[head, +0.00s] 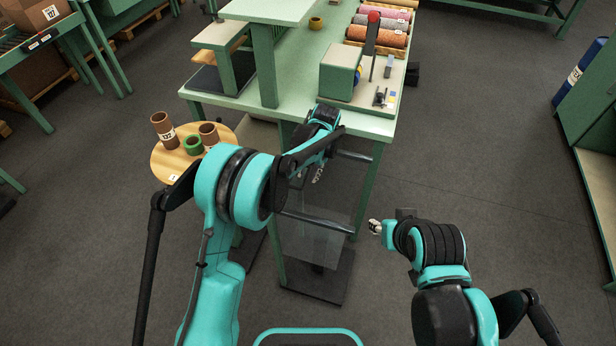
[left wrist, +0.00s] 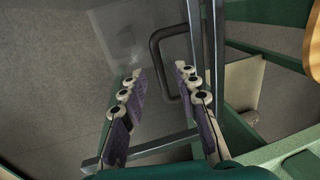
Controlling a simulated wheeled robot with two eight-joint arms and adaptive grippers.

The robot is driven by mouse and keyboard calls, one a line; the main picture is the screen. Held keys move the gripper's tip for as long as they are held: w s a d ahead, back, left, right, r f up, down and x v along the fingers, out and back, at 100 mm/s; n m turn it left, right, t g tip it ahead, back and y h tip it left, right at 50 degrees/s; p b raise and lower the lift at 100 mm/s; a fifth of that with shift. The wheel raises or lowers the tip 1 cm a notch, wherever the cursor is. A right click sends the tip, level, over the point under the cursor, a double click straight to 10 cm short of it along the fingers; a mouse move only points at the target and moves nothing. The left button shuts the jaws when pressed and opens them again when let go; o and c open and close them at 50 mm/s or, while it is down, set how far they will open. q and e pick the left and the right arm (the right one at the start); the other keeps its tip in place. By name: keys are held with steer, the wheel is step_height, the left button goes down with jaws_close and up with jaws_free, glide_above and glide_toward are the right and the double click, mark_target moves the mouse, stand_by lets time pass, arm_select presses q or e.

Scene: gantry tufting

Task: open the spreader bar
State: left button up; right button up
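A grey metal bar (head: 318,222) crosses the front of the green table's lower frame, above a clear panel. I take it to be part of the spreader bar. In the left wrist view a dark U-shaped handle (left wrist: 155,48) stands beside upright grey bars (left wrist: 194,30). My left gripper (head: 318,174) is below the table's front edge. In the left wrist view its fingers (left wrist: 158,82) are apart with nothing between them, and the handle lies just beyond their tips. My right gripper (head: 375,227) is right of the table, away from the bar; its finger opening is too small to tell.
The green table (head: 305,60) carries a boxy machine (head: 341,74) and several yarn rolls (head: 380,35). A round wooden stool (head: 166,163) with several tubes stands left of it. A green cabinet (head: 590,110) is at the right. The floor between cabinet and table is clear.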

arm_select(q)
steer(key=shift+a+f, duration=0.15)
steer(key=shift+f, duration=0.65)
jaws_close()
steer(key=s+d, duration=0.3)
steer(key=d, duration=0.6)
steer(key=s+d, duration=0.3)
steer(key=d, duration=0.7)
steer(key=shift+s+d, duration=0.15)
steer(key=shift+d, duration=0.1)
jaws_free()
